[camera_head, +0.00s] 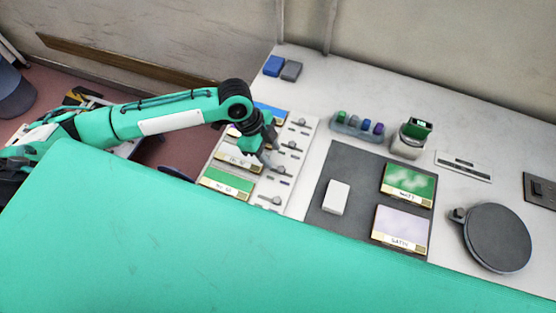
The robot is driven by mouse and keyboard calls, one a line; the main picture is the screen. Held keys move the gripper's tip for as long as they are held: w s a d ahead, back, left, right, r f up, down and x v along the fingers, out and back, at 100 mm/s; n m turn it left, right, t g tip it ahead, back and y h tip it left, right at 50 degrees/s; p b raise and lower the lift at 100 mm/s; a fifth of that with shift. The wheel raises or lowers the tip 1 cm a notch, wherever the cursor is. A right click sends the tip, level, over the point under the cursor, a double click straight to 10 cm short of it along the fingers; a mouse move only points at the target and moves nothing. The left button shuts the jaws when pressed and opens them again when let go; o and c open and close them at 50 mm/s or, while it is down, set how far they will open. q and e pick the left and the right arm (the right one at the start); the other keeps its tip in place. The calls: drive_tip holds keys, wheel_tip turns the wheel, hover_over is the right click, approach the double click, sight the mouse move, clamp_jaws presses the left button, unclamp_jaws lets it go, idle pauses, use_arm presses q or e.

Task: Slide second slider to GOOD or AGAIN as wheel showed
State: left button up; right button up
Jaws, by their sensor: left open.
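A pale slider panel (297,171) lies on the bench with several dark slider knobs in a column. The farthest knob (301,122) is near the top, another knob (292,145) comes below it, a third (281,170) is close to my gripper, and the nearest knob (276,200) is at the bottom. GOOD and AGAIN markings are too small to read. My left gripper (267,159) is open, pointing down over the panel's left side by the middle knobs; contact cannot be told. A dark round disc (497,238), possibly the wheel, lies at the right. My right gripper is not in view.
Picture cards, including a green one (227,182), lie left of the knobs. A dark mat (317,210) holds a white block (336,197), a green card (408,184) and a lilac card (400,229). A coloured-peg rack (357,126) and small stand (408,143) stand behind.

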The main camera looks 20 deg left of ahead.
sight(280, 169)
use_arm(q)
drive_tip(key=p+x, duration=0.1)
drive_tip(key=x, duration=0.5)
drive_tip(key=shift+d, duration=0.1)
drive_tip(key=shift+c, duration=0.4)
